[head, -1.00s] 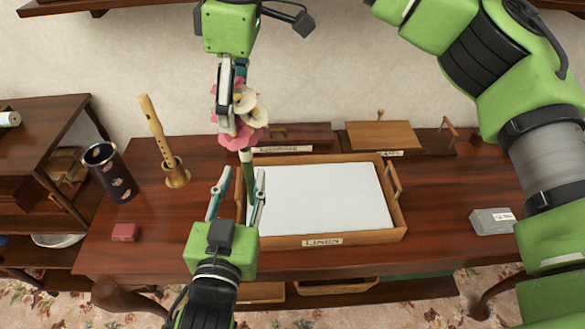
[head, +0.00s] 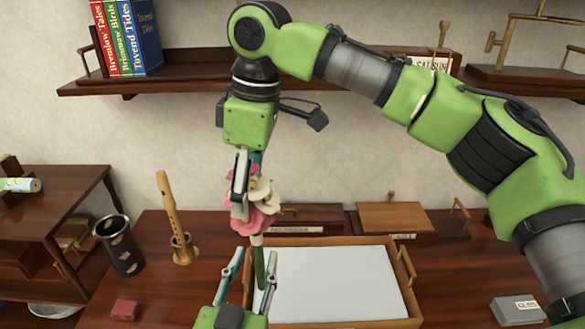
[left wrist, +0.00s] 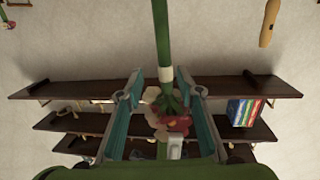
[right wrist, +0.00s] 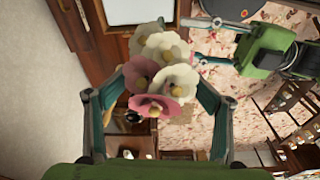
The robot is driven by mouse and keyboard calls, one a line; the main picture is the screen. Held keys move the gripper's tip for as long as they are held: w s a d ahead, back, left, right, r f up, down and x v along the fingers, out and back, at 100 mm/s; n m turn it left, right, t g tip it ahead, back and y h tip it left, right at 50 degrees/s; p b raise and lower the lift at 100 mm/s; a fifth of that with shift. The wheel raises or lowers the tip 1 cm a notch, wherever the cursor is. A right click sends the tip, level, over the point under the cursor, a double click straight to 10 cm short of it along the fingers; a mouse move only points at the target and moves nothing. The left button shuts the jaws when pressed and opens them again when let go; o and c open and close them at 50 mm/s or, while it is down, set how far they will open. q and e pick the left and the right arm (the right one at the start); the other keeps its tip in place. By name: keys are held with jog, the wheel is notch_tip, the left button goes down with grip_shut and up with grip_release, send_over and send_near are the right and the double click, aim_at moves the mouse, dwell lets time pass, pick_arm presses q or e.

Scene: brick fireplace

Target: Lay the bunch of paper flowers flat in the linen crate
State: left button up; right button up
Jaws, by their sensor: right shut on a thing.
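The bunch of paper flowers (head: 264,192) has white and pink heads and a green stem, and hangs upright with the heads up. My right gripper (head: 241,200) is shut on it at the heads, which also fill the right wrist view (right wrist: 165,60). My left gripper (head: 254,262) is below, open, with the stem between its fingers. The stem (left wrist: 162,40) shows between the open fingers in the left wrist view, with gaps at the sides. The linen crate (head: 409,292) is a wooden tray behind and right of the left gripper, with a flat white sheet inside. Its front is cut off.
A recorder on a brass stand (head: 176,220), a dark cup (head: 119,247) and a red box (head: 125,310) stand left on the table. Lidded boxes (head: 391,217) stand behind the crate. A grey box (head: 516,310) lies right. A shelf with books (head: 128,40) hangs above.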

aim_at(253, 231)
pick_arm(q)
jog(key=shift+n+t, duration=0.3)
jog(key=shift+t, duration=0.1)
jog(key=w+r, duration=0.1)
jog(key=w, duration=0.1)
jog(key=w+r, duration=0.1)
jog(key=w, duration=0.1)
jog(key=w+r, duration=0.2)
jog(key=shift+w+d, duration=0.3)
pick_arm(e)
jog(key=shift+r, duration=0.2)
pick_arm(q)
jog(key=shift+s+a+f, duration=0.1)
jog(key=shift+s+f, duration=0.05)
jog(key=shift+s, duration=0.05)
pick_arm(e)
jog(key=r, duration=0.4)
jog(key=shift+s+d+r, duration=0.15)
jog(key=shift+d, duration=0.15)
pick_arm(q)
jog(key=shift+w, duration=0.15)
